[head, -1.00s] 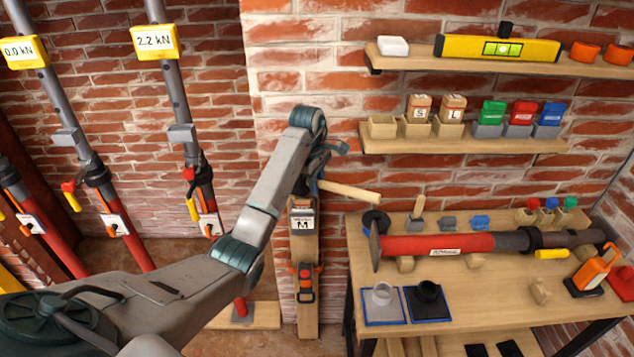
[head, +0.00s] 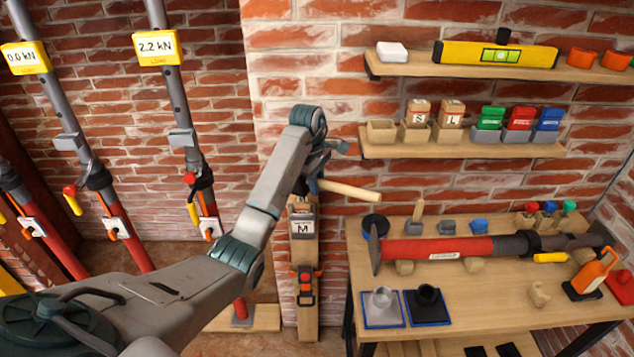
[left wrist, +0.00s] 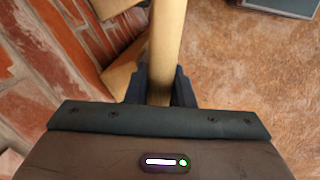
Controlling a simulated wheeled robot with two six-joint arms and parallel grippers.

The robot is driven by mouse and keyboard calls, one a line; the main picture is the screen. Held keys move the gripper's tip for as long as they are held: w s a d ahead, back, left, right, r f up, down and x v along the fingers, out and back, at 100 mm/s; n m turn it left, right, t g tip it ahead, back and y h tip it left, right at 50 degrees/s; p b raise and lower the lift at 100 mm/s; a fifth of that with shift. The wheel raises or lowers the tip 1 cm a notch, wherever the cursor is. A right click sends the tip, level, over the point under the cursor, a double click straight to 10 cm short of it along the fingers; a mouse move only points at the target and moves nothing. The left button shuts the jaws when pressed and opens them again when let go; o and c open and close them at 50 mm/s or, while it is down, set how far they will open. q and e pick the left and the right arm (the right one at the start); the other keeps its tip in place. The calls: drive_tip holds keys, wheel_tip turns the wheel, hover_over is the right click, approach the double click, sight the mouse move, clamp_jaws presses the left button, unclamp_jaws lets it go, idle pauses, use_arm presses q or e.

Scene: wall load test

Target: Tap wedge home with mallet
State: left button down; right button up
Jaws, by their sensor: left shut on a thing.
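My left gripper (head: 318,172) is shut on a pale wooden handle (head: 352,191), which sticks out to the right in front of the brick wall. In the left wrist view the same handle (left wrist: 168,40) runs up between the two dark fingers and out of the frame. The mallet's head is not clear; my gripper hides that end. A wedge block marked M (head: 303,228) sits on the upright wooden post (head: 307,325), just below my gripper and apart from the handle. Its upper part is partly hidden. My right gripper is out of view.
Blocks marked S (head: 418,113) and L (head: 451,112) stand on the lower shelf (head: 480,148). The workbench (head: 470,300) at right holds a red prop (head: 440,247). Red and grey props (head: 178,100) stand at left. An orange-black device (head: 306,284) is on the post.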

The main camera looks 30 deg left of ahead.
use_arm(q)
drive_tip(key=shift+f, duration=0.2)
idle(0.3)
drive_tip(key=shift+f+b, duration=0.45)
drive_tip(key=shift+f, duration=0.05)
idle(0.8)
idle(0.5)
